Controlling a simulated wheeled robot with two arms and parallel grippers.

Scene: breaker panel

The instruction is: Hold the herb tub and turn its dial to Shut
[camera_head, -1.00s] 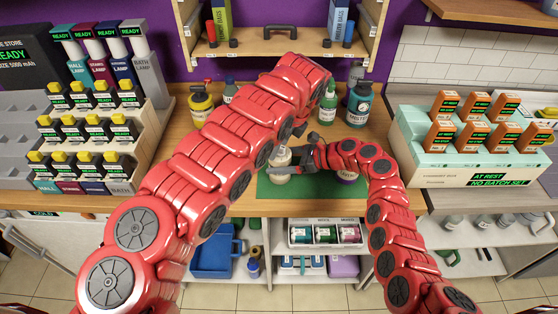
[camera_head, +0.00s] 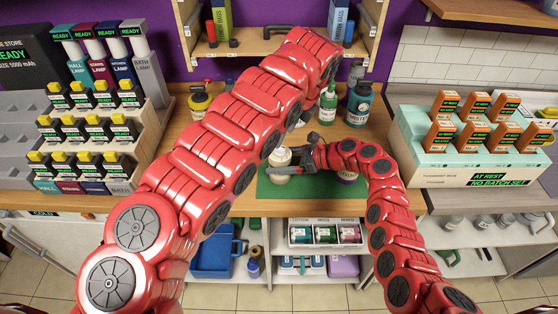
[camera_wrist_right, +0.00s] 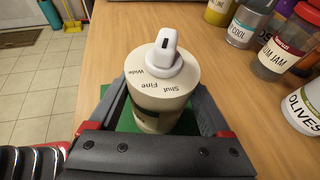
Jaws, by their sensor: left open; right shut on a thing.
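The herb tub (camera_head: 280,156) is a cream cylinder standing upright on a green mat (camera_head: 262,188). In the right wrist view the tub (camera_wrist_right: 160,90) has a white dial (camera_wrist_right: 166,58) on its lid, with the words Wide, Fine and Shut around it. I cannot tell which word the dial points at. My right gripper (camera_head: 288,163) is shut around the tub's body, one finger on each side. My left gripper (camera_head: 327,84) is up behind the tub, above the bottles, away from the dial; its fingers are mostly hidden by its wrist.
A stepped lamp rack (camera_head: 95,130) is at left. A mint box of orange packs (camera_head: 440,160) is at right. A shelf (camera_head: 270,48) hangs above.

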